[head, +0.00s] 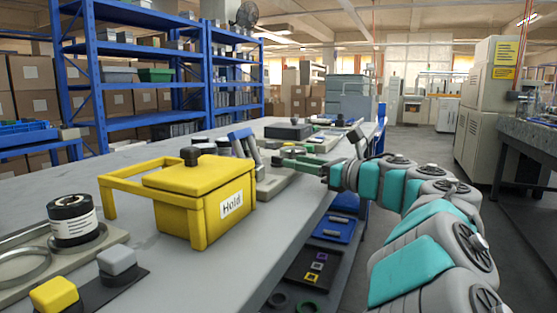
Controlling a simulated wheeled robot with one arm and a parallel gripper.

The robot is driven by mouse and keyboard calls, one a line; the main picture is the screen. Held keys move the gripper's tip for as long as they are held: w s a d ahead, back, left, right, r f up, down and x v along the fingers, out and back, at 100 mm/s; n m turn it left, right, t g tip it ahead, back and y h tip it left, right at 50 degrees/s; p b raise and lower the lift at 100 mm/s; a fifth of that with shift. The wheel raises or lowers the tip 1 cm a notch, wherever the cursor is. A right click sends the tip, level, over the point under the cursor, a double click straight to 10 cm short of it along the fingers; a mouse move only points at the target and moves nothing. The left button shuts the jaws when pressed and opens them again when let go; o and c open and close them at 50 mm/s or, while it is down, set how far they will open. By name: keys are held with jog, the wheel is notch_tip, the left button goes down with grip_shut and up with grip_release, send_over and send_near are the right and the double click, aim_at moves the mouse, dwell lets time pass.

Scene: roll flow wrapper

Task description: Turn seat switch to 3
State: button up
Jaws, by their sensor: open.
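My gripper (306,166) is at the end of my grey and teal arm, over the right side of the grey bench (225,262). It is open and small in this view. It is close to a grey fixture (272,184) behind the yellow box, and I cannot tell whether it touches anything. Nothing is clearly held between its fingers. I cannot make out a seat switch or its numbers. The yellow box and my own wrist may hide part of that area.
A yellow box labelled "Hold" (180,208) with a yellow frame stands on the near bench. A black labelled roll (72,219), a yellow block (54,295) and a grey block (117,261) are at the left front. Blue trays (333,228) sit below the bench's right edge.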

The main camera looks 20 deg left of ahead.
aim_at(282, 158)
jog(key=x, duration=0.6)
jog(key=shift+w+a, duration=0.1)
jog(key=shift+a, duration=0.25)
jog(key=shift+c, duration=0.3)
grip_shut()
